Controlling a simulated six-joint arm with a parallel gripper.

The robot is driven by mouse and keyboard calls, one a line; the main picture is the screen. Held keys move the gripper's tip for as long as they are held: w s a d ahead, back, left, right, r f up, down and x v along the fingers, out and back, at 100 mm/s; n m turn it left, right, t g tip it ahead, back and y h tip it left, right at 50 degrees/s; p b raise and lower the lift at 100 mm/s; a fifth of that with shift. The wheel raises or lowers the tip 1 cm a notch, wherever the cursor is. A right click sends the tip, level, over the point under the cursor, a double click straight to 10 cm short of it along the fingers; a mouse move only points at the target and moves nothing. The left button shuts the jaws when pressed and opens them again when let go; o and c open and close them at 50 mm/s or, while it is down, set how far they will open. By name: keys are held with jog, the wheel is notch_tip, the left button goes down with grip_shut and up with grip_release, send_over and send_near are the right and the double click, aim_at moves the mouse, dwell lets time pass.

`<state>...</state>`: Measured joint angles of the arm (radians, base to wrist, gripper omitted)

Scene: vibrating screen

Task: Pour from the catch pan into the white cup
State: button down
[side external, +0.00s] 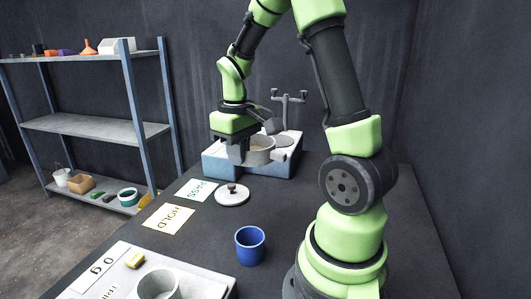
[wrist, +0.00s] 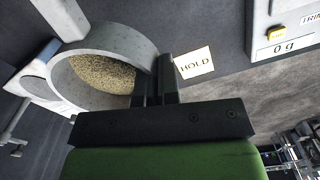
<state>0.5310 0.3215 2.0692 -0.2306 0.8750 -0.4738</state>
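The catch pan (side external: 261,150) is a grey round pan at the blue-and-white machine; the wrist view shows tan grains in the pan (wrist: 113,40). My gripper (side external: 238,157) is at its near-left side. In the wrist view my gripper's dark fingers (wrist: 158,85) straddle the pan's wall, one inside and one outside, and look closed on it. The pan is close to the machine top; I cannot tell whether it touches. A whitish cup (side external: 158,284) stands on the scale at the bottom edge, partly cut off; its inside is not clear.
A blue cup (side external: 250,245) stands on the dark table. A grey lid with a knob (side external: 232,194) lies behind it. PASS (side external: 196,190) and HOLD (side external: 168,218) cards lie to the left. The scale (side external: 100,270) reads 0 g. The machine (side external: 222,166) stands at the back.

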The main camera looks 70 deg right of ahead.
jog(key=w+a+m, duration=0.3)
jog(key=w+a, duration=0.1)
jog(key=a, duration=0.7)
jog(key=w+a+m, duration=0.3)
jog(key=w+a, duration=0.1)
jog(key=a, duration=0.6)
jog(key=s+a+m, duration=0.2)
jog(key=s+a, duration=0.1)
jog(key=a, duration=0.5)
jog(key=s+a+m, duration=0.2)
jog(key=a, duration=0.5)
jog(key=shift+y, duration=0.4)
jog(key=f, duration=0.4)
jog(key=shift+w+d+f, duration=0.15)
jog(key=shift+d+f, duration=0.1)
jog(key=shift+d, duration=0.1)
jog(key=w+d+r+g+y, duration=0.2)
jog(key=d+r+g+y, duration=0.2)
jog(key=y, duration=0.4)
jog(key=shift+d+r+y, duration=0.4)
jog(key=shift+r, duration=0.15)
